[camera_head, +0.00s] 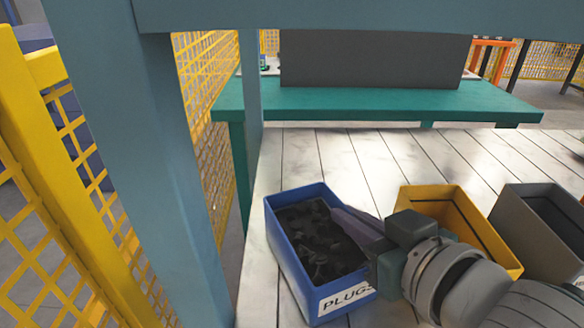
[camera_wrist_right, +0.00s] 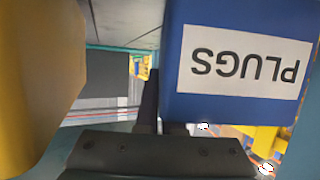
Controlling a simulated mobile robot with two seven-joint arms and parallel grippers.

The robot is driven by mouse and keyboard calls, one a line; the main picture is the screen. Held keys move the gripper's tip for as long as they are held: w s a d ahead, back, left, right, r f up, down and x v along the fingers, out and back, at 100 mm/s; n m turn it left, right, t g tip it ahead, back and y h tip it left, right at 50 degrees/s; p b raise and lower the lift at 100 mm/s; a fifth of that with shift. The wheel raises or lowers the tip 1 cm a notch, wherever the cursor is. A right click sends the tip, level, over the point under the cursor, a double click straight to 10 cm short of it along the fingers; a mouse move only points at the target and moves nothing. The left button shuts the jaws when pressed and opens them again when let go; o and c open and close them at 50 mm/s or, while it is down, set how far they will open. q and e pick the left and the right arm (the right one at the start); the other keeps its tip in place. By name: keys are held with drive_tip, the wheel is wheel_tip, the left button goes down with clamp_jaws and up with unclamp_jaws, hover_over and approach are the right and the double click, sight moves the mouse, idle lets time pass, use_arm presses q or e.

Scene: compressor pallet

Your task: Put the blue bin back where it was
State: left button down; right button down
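The blue bin (camera_head: 292,262) has a white PLUGS label and is filled with dark pieces. It is at the left end of a white slatted tabletop (camera_head: 345,165) in the head view. My right gripper (camera_head: 352,222) is at the bin's right wall. In the right wrist view the blue bin (camera_wrist_right: 235,105) appears upside down. One finger of the right gripper (camera_wrist_right: 158,105) runs outside its side wall, and the other goes behind the label wall, so the fingers close on the side wall. I cannot tell whether the bin touches the tabletop. My left gripper is out of view.
A yellow bin (camera_head: 440,193) and a grey bin (camera_head: 515,222) stand to the right of the blue bin. A blue-grey post (camera_head: 150,160) and an overhead beam (camera_head: 370,15) frame the left and top. The tabletop behind the bins is clear. A green table (camera_head: 380,103) stands beyond.

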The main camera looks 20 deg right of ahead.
drive_tip(key=c, duration=1.5)
unclamp_jaws()
drive_tip(key=o, duration=0.5)
drive_tip(key=shift+c, duration=0.2)
drive_tip(key=shift+s+r, duration=0.15)
drive_tip(key=shift+s, duration=0.05)
drive_tip(key=p+v, duration=0.2)
drive_tip(key=v, duration=0.9)
drive_tip(key=shift+s+d, duration=0.2)
drive_tip(key=shift+r, duration=0.1)
